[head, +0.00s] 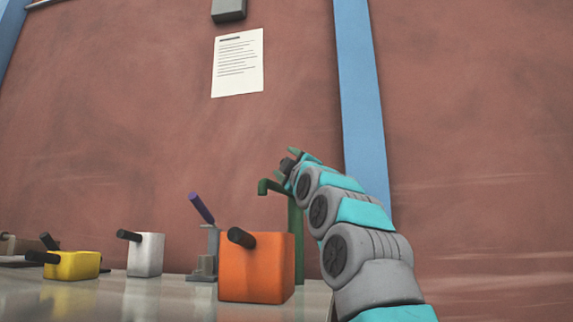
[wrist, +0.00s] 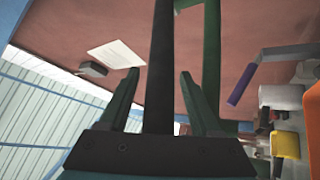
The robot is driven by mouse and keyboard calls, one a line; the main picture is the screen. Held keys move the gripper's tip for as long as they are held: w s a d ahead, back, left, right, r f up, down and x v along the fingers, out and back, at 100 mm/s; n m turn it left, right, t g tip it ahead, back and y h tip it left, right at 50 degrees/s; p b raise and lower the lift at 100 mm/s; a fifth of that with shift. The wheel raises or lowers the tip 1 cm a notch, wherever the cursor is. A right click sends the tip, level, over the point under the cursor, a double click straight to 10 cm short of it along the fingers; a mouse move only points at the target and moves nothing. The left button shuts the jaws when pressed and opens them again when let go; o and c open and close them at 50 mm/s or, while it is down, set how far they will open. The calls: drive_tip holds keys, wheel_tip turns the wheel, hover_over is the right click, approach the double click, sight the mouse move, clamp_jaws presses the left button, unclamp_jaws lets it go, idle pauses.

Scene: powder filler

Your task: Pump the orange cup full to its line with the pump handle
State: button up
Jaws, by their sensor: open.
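The orange cup (head: 258,275), a boxy block with a dark handle, stands on the table in the head view. It also shows in the wrist view (wrist: 282,97). A green post (head: 298,240) with a bent spout (head: 265,187) rises behind it. The spout is above the cup, but I cannot tell whether it is directly over it. My gripper (head: 290,160) is open near the post's top. In the wrist view a dark bar, probably the pump handle (wrist: 163,40), runs between my open fingers (wrist: 160,74); contact is unclear. The cup's inside and line are hidden.
A white cup (head: 146,256) and a yellow cup (head: 72,265) stand to the left on the table (head: 120,300). A grey device (head: 205,268) with a purple handle (head: 201,208) stands behind the orange cup. A paper sheet (head: 238,65) hangs on the wall.

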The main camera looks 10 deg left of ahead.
drive_tip(key=shift+f, duration=0.1)
drive_tip(key=shift+b+v, duration=1.1)
drive_tip(key=shift+v, duration=2.7)
drive_tip(key=shift+s+d, duration=0.1)
drive_tip(key=shift+d, duration=0.05)
